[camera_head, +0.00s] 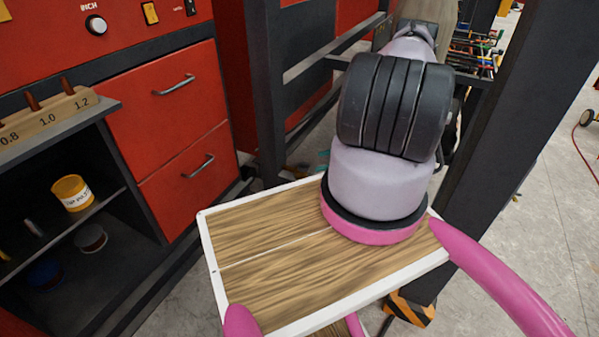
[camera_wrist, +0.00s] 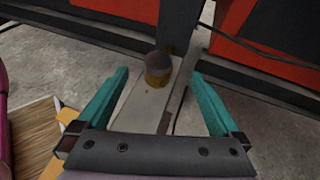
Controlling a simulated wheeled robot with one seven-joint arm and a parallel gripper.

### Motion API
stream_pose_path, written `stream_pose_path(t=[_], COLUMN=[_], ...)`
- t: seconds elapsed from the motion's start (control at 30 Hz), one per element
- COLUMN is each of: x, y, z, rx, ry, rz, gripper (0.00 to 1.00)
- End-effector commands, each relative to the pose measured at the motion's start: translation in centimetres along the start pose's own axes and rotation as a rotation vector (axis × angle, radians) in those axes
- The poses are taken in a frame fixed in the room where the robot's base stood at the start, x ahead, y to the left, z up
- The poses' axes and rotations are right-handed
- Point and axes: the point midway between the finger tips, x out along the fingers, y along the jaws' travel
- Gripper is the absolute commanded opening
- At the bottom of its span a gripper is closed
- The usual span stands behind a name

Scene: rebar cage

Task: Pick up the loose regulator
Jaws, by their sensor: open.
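In the wrist view, my gripper (camera_wrist: 159,76) is open, with its two teal fingers apart and nothing clasped between them. A small round thing with a brownish-grey top and a yellowish band (camera_wrist: 158,70) shows between the fingertips, on a light grey flat strip. It may be the loose regulator, but it is too small to be sure. I cannot tell how far it is from the fingers. In the head view, my arm hides most of the gripper and this round thing is not visible.
A dark upright post (camera_head: 505,140) stands close right of my arm, and a dark metal frame (camera_head: 262,90) stands to its left. Red drawers (camera_head: 185,165) and an open shelf with a yellow tub (camera_head: 72,193) are at left. Concrete floor (camera_head: 545,225) is open at right.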

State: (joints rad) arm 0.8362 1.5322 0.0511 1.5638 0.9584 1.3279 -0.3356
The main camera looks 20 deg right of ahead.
Motion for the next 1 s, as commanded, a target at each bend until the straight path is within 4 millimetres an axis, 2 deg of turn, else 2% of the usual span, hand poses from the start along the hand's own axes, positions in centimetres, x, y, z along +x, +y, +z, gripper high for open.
stream_pose_path(t=[0.03, 0.17, 0.5, 0.67, 1.0], x=[0.2, 0.8, 5.6, 6.7, 11.0], y=[0.4, 0.7, 0.6, 0.5, 0.0], z=[-0.9, -1.7, -1.7, -1.7, -1.7], rx=[0.018, 0.034, 0.034, 0.033, 0.034], ry=[-0.007, -0.014, -0.013, -0.013, -0.013], rz=[-0.011, -0.024, -0.023, -0.022, -0.023], gripper=[1.00, 1.00, 1.00, 1.00, 1.00])
